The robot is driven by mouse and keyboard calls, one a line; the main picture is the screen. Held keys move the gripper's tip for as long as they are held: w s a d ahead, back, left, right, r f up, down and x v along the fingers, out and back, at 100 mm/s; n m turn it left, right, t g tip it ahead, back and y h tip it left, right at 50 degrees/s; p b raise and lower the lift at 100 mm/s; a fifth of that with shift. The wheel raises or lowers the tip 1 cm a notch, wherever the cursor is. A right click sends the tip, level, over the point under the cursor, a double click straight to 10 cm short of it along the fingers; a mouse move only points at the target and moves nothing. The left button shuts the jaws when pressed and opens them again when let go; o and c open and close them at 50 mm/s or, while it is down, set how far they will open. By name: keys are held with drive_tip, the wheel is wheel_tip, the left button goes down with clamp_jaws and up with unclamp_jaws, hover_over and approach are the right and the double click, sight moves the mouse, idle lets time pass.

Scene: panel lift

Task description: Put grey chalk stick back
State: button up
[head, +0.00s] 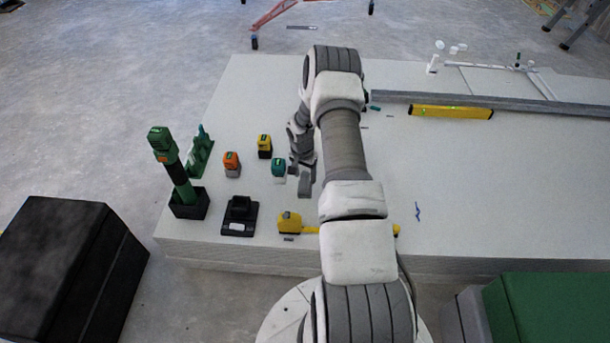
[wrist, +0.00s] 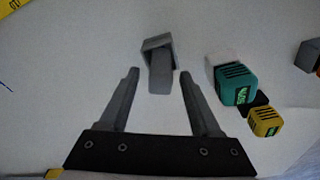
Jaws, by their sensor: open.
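A small grey block-shaped piece (wrist: 158,70) stands just beyond my fingertips in the wrist view, roughly centred between them. It has a darker grey collar-like part around its upper end; I cannot tell for sure whether it is the chalk stick or its holder. My gripper (wrist: 160,76) is open, with one finger on each side of the line to this piece and nothing clearly held. In the head view my gripper (head: 303,166) points down over the white panel, and a grey piece (head: 305,186) shows at its lower end. My arm hides part of that area.
A teal battery-like block (head: 278,167), an orange one (head: 231,163) and a yellow one (head: 264,146) stand left of my gripper on the white panel stack (head: 470,200). A yellow tape measure (head: 290,222) lies in front. A yellow level (head: 450,112) lies at the back right.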

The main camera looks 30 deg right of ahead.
drive_tip(key=s+a+r+n+t+p, duration=0.15)
drive_tip(key=a+r, duration=0.25)
drive_tip(key=r, duration=0.9)
drive_tip(key=s+a+r+n+p, duration=0.15)
drive_tip(key=a+r, duration=0.25)
drive_tip(key=r, duration=1)
drive_tip(key=s+a+r+n+t, duration=0.15)
drive_tip(key=a+r, duration=0.25)
drive_tip(key=r, duration=0.9)
drive_tip(key=s+a+r+n+t, duration=0.1)
drive_tip(key=s+a+r+n, duration=0.2)
drive_tip(key=s+a+r, duration=0.3)
drive_tip(key=s+a+r+n+y, duration=0.1)
drive_tip(key=s+a+r+n, duration=0.3)
drive_tip(key=s, duration=1.3)
drive_tip(key=a+r, duration=0.1)
drive_tip(key=a, duration=0.2)
drive_tip(key=shift+r+t, duration=0.35)
drive_tip(key=shift+t, duration=0.05)
drive_tip(key=shift+r+n, duration=0.15)
drive_tip(key=shift+n, duration=0.1)
